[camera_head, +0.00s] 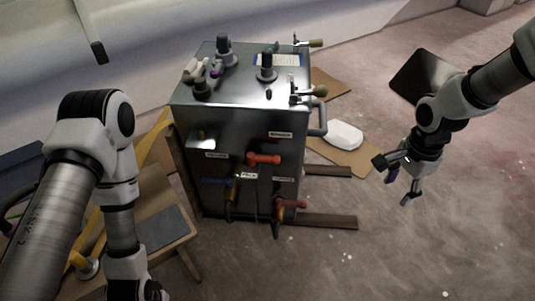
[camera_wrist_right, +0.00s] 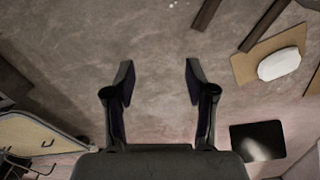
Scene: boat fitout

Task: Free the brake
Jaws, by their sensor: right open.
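A grey metal cabinet (camera_head: 235,115) stands in the middle of the head view. I cannot tell which handle is the brake. My right gripper (camera_head: 395,182) is open and empty, well to the right of the cabinet and apart from it. In the right wrist view its two fingers (camera_wrist_right: 158,85) stand wide apart over bare floor. My left gripper is at the bottom edge, its fingers mostly cut off.
Several knobs and valves with brass-coloured ends (camera_head: 316,43) sit on the cabinet top. A bent grey handle (camera_head: 318,118) juts from its right side. A white object (camera_head: 344,134) lies on cardboard behind. A wooden bench (camera_head: 165,240) stands at left.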

